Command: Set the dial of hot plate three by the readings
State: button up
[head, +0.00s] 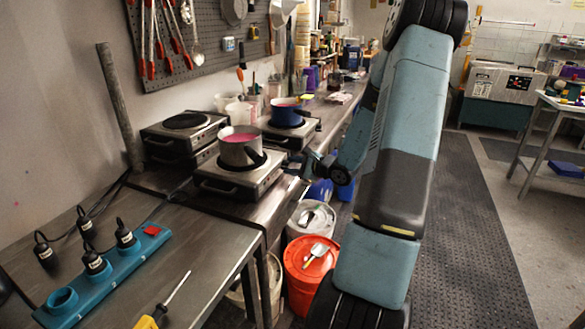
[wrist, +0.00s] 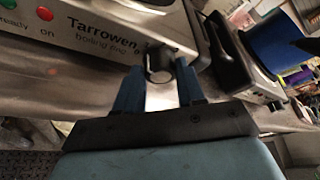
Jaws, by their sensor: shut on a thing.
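A steel hot plate (head: 240,178) with a grey pot of pink liquid (head: 241,148) stands on the bench, and my gripper (head: 308,166) is at its right-hand front side. In the wrist view its front panel (wrist: 95,33) reads "Tarrowen boiling ring", with a green and a red light. My gripper (wrist: 160,72) has its two blue fingers on either side of the small dark dial (wrist: 158,64) and is shut on it. The dial's marks cannot be read. Another hot plate (head: 291,134) with a blue pot (head: 287,113) stands behind. No number shows on either plate.
A bare-topped hot plate (head: 186,126) stands at the back left. Below the bench edge are an orange-lidded bucket (head: 303,262) and a pale-lidded bucket (head: 310,219). A teal power strip (head: 105,275) lies on the near table.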

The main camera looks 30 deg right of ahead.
jog(key=m+g, duration=0.1)
jog(key=m, duration=0.1)
jog(key=m+y, duration=0.1)
jog(key=shift+w+d+m+g, duration=0.1)
jog(key=shift+d+m+g, duration=0.1)
jog(key=shift+m+g, duration=0.2)
jog(key=m+y, duration=0.1)
jog(key=m+g, duration=0.1)
jog(key=m+y, duration=0.1)
jog(key=shift+w+d+m+g+y, duration=0.15)
jog(key=shift+d+m+g+y, duration=0.15)
jog(key=shift+m+g, duration=0.1)
dwell(0.4)
jog(key=o, duration=1)
jog(key=shift+r, duration=0.1)
jog(key=shift+o, duration=0.2)
jog(key=v, duration=1.3)
jog(key=shift+d, duration=0.3)
